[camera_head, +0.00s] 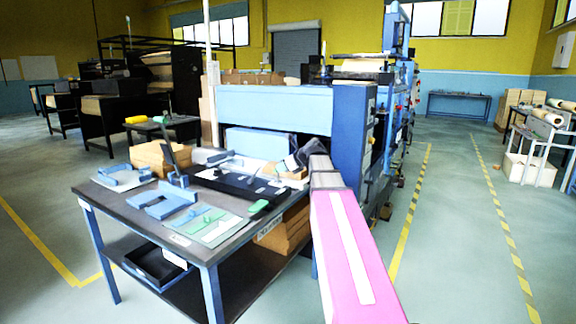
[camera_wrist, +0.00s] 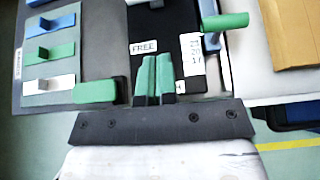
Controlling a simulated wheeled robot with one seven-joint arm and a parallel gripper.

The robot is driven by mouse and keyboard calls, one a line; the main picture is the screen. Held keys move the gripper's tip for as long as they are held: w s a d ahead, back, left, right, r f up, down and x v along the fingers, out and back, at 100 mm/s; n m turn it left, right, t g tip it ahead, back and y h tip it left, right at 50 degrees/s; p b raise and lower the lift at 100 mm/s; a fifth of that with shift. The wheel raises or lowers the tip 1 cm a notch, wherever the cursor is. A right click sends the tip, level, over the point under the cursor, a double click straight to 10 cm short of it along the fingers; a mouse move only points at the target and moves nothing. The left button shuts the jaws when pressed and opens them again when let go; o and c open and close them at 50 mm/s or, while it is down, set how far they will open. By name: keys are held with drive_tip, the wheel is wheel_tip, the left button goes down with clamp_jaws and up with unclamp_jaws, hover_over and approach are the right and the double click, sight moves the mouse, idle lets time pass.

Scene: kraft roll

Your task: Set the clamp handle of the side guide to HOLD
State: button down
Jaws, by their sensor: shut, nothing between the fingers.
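A black plate (camera_wrist: 165,20) of the side guide lies on the table in the wrist view. It bears a white label reading FREE (camera_wrist: 143,47) and a second, turned white label (camera_wrist: 193,55) that is hard to read. A green handle (camera_wrist: 225,21) on a blue post stands at the plate's right edge, beside the second label. My gripper (camera_wrist: 156,62) is shut and empty, its green-faced fingers over the plate just below the FREE label and apart from that handle, to its lower left. In the head view my gripper (camera_head: 291,163) is over the table's right end, and the handle is hard to make out.
A separate green grip (camera_wrist: 97,92) lies left of my fingers. A grey board (camera_wrist: 55,65) with blue, green and white tabs is further left. A cardboard piece (camera_wrist: 290,30) is at upper right. The table (camera_head: 110,198) also bears blue fixtures; a blue machine (camera_head: 275,105) stands behind.

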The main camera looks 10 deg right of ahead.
sight(255, 174)
drive_tip(key=w+a, duration=0.2)
drive_tip(key=w+a+f, duration=0.1)
drive_tip(key=w, duration=0.1)
drive_tip(key=shift+a+f, duration=0.2)
drive_tip(key=shift+a, duration=0.15)
drive_tip(key=shift+w+a+r, duration=0.2)
drive_tip(key=shift+w+a, duration=0.25)
drive_tip(key=shift+a, duration=0.2)
drive_tip(key=shift+r, duration=0.1)
drive_tip(key=shift+w+a+r+g+h, duration=0.15)
drive_tip(key=shift+w+r+g+h, duration=0.05)
drive_tip(key=shift+g+h, duration=0.1)
